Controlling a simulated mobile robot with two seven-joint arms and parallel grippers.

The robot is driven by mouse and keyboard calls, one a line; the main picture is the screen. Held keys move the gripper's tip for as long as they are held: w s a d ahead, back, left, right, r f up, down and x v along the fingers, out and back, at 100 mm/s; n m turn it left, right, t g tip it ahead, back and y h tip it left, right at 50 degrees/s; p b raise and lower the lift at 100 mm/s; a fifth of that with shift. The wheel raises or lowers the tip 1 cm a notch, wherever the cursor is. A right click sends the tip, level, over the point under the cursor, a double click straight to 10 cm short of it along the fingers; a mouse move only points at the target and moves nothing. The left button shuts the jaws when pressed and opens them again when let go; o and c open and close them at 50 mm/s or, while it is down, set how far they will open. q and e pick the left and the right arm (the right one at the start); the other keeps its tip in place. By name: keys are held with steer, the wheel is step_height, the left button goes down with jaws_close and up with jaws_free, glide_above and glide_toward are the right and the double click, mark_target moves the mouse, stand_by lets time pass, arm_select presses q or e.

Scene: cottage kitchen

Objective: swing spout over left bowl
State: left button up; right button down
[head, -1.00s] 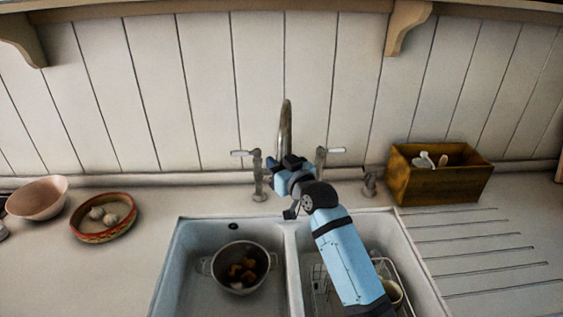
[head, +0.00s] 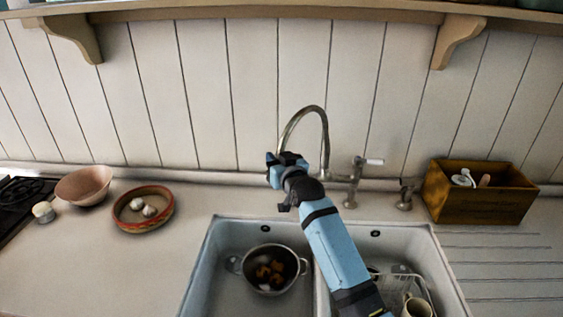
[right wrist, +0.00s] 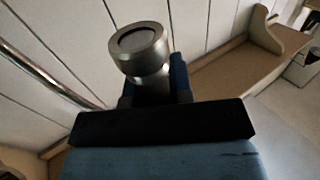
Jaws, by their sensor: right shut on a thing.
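The chrome gooseneck spout (head: 325,145) rises behind the sink and arches to the left. My right gripper (head: 282,164) is shut on its outlet end. In the right wrist view the round metal nozzle (right wrist: 138,48) stands between my fingers. The left bowl (head: 207,262) of the sink holds a steel colander (head: 297,283) with brownish pieces in it. The spout's end sits behind the left bowl's back right part, near the divider; its exact height over the bowl is hard to tell. My left gripper is out of view.
The right bowl (head: 415,245) holds a wire rack and a cup (head: 417,306). A tap handle (head: 358,175) stands right of the spout; the left one is hidden by my gripper. A wooden box (head: 480,203) is at right, dishes (head: 84,186) at left.

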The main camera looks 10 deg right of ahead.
steer(key=shift+w+d+r, duration=0.25)
steer(key=shift+d+r, duration=0.05)
steer(key=shift+r, duration=0.05)
steer(key=c, duration=1.3)
jaws_free()
steer(key=shift+o, duration=1.4)
steer(key=shift+d, duration=0.2)
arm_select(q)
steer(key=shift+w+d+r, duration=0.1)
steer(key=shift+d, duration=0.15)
arm_select(e)
steer(key=shift+f, duration=0.25)
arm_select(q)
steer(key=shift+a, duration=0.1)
arm_select(e)
steer(key=shift+a, duration=0.15)
arm_select(q)
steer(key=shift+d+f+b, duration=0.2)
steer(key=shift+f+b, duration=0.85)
steer(key=shift+b, duration=0.1)
arm_select(e)
steer(key=v, duration=1.4)
